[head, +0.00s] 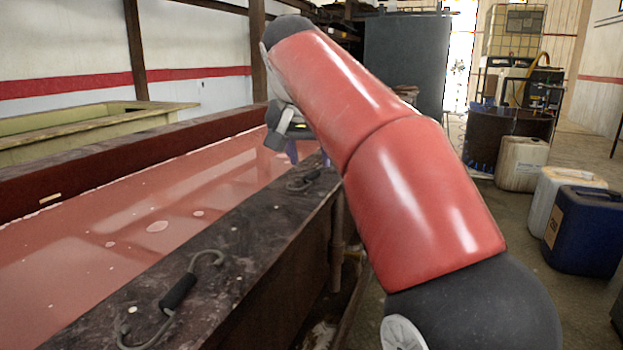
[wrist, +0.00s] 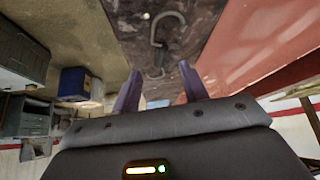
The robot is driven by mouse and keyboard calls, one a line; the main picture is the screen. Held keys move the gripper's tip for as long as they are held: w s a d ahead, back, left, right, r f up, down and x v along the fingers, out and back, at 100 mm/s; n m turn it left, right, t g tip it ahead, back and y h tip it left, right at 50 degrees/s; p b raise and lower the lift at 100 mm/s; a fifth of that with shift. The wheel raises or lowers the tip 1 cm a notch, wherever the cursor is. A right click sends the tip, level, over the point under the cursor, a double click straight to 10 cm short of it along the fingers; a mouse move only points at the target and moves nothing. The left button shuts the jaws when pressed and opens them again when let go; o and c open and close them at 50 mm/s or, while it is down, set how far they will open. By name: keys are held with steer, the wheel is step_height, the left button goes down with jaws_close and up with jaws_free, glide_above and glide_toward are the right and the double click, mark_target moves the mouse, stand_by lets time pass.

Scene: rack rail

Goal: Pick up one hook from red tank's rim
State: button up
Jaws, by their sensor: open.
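The red tank (head: 120,215) holds a flat reddish liquid, and its broad dark rim (head: 255,240) runs along the near side. A grey S-shaped hook with a black grip (head: 178,292) lies on the near part of the rim. A second hook (head: 303,182) lies farther along the rim, below my gripper (head: 291,152). My gripper is open and empty, its purple fingers partly hidden by my arm. In the wrist view one hook (wrist: 158,45) lies on the rim, ahead of the gap between my open fingers (wrist: 158,82), apart from them.
A pale green trough (head: 90,125) stands behind the tank at left. Blue (head: 585,230) and white (head: 522,163) jerrycans and a dark drum (head: 505,135) stand on the floor at right. Open floor lies between them and the tank.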

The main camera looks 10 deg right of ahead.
mark_target(310, 176)
steer(key=x, duration=0.4)
steer(key=shift+a, duration=0.1)
steer(key=shift+r, duration=0.1)
jaws_close()
